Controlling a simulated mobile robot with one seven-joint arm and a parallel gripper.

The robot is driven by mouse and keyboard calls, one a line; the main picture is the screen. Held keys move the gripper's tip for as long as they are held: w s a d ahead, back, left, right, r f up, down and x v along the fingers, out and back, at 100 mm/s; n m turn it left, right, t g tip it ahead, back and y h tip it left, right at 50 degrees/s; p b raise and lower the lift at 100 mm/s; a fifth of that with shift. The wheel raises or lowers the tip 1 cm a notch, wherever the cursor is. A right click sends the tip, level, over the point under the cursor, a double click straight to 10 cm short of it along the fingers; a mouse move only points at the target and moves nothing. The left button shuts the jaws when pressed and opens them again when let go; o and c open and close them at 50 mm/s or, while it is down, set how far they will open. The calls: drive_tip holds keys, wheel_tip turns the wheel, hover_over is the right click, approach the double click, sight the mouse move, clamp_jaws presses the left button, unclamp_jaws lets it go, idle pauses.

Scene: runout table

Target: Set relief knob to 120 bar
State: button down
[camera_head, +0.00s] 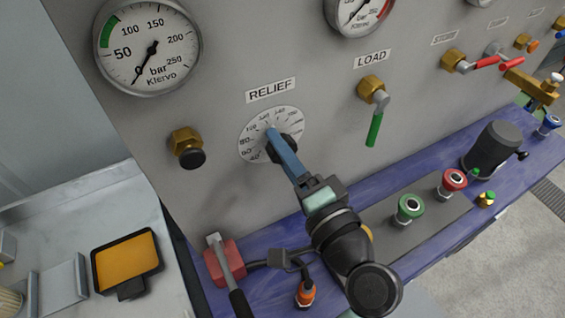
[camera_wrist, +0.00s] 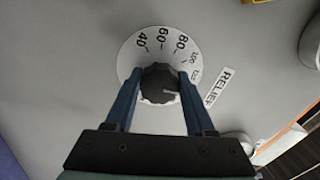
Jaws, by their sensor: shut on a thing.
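The relief knob (camera_head: 287,150) is dark and ribbed, on a round white dial (camera_head: 246,143) under the RELIEF label (camera_head: 271,90). My gripper (camera_head: 276,142) reaches it from the front, its blue fingers on either side. In the wrist view my gripper (camera_wrist: 160,80) is shut on the knob (camera_wrist: 158,80). A white mark on the knob face points right, to the side of the dial where 120 is printed. A finger covers part of the dial there, so the exact reading cannot be told. The 40, 60 and 80 marks show clearly.
A pressure gauge (camera_head: 148,45) at upper left has its needle at lower left, near the scale's low end. A brass fitting (camera_head: 186,146) sits left of the dial. The green LOAD lever (camera_head: 375,128) is to the right.

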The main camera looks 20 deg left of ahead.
drive_tip(key=shift+f+n+b, duration=0.15)
drive_tip(key=shift+n+b, duration=0.8)
drive_tip(key=shift+n, duration=0.05)
drive_tip(key=shift+c, duration=1.2)
unclamp_jaws()
drive_tip(key=b+v, duration=0.3)
drive_tip(key=v, duration=1)
